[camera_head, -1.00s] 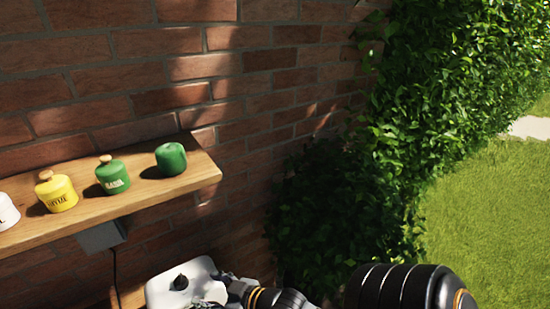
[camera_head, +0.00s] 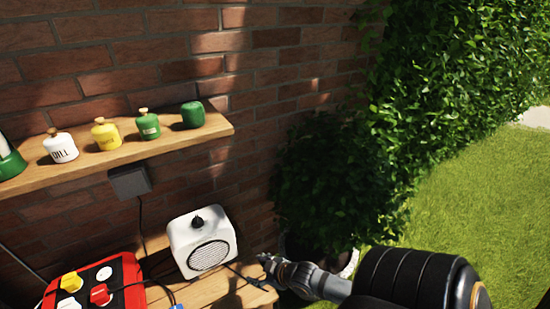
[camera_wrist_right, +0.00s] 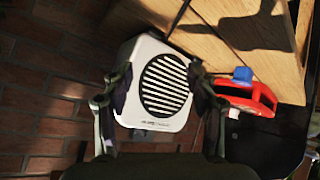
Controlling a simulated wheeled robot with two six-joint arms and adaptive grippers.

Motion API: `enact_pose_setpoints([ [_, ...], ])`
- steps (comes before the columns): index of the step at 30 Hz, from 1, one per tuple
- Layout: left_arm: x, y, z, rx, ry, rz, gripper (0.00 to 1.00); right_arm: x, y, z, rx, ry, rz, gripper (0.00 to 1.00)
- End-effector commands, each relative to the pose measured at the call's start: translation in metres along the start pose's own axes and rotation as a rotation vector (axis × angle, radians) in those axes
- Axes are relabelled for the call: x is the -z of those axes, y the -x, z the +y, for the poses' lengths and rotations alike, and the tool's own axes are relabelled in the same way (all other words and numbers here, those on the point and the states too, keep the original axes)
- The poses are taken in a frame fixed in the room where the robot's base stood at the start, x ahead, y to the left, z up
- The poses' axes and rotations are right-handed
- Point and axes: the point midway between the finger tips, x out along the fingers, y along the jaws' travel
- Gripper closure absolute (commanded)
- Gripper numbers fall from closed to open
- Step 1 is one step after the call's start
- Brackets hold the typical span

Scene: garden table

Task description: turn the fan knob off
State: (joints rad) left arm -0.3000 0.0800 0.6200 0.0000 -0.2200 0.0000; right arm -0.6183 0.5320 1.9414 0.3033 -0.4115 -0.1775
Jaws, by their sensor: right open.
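The fan is a white box-shaped unit (camera_head: 182,232) with a round grille on its front, standing on the lower wooden surface by the brick wall. Its black knob (camera_head: 197,222) sits on top, with a small pointer sticking up. In the right wrist view the fan's white body (camera_wrist_right: 132,65) and slatted grille lie beyond and between my fingers; the knob is not clearly visible there. My right gripper (camera_head: 264,267) is to the right of the fan, apart from it. Its fingers (camera_wrist_right: 158,82) are spread and empty. My left gripper is out of view.
A red box (camera_head: 130,270) with coloured parts stands left of the fan. A wooden shelf (camera_head: 75,172) with several jars is above. A grey wall box (camera_head: 130,182) has a hanging cable. A leafy bush (camera_head: 325,185) grows at the right.

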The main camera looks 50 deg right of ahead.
Motion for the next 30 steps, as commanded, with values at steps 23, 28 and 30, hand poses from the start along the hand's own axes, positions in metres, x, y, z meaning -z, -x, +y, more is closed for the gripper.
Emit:
enact_pose_setpoints([
  [23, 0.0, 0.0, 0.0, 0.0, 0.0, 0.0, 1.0, -0.07, -0.018, 0.038, -0.062, 0.029, -0.124, 0.42],
  [28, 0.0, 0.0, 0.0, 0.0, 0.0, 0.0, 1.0, -0.069, -0.018, 0.038, -0.062, 0.028, -0.124, 0.42],
  [30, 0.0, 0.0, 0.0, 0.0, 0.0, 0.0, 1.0, -0.068, -0.018, 0.036, -0.06, 0.026, -0.121, 0.42],
])
